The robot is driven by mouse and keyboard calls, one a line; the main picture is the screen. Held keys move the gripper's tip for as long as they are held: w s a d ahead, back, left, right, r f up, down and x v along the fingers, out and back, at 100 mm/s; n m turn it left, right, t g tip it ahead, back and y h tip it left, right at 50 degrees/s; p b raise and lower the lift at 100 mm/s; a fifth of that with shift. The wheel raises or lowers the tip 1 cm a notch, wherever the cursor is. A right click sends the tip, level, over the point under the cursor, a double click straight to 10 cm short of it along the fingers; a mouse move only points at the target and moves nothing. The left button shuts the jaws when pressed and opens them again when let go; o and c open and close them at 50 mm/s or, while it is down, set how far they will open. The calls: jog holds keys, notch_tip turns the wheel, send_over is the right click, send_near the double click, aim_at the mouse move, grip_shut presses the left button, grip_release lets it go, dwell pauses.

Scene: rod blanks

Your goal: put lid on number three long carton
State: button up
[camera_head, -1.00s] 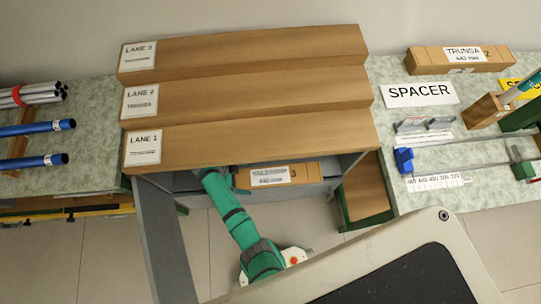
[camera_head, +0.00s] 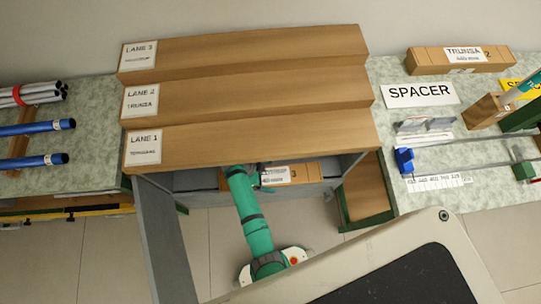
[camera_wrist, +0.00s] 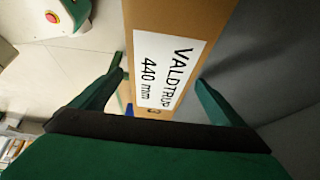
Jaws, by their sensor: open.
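A long brown carton (camera_head: 312,172) lies on the grey shelf under the stepped lanes, its white label facing out. In the wrist view the carton (camera_wrist: 215,18) fills the space between the fingers, its label (camera_wrist: 165,72) reading "VALDTRUP 440 mm". In the head view my gripper (camera_head: 262,176) is at the carton's left part. I cannot make out a separate lid.
Brown stepped lanes (camera_head: 245,95) overhang the shelf, and a grey side panel (camera_head: 160,235) stands at left. Another carton (camera_head: 430,60), labelled "TRUNSA", lies on the right bench by the SPACER sign (camera_head: 420,94). Blue rods (camera_head: 38,128) lie on the left bench.

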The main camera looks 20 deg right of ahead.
jog(key=c, duration=1.1)
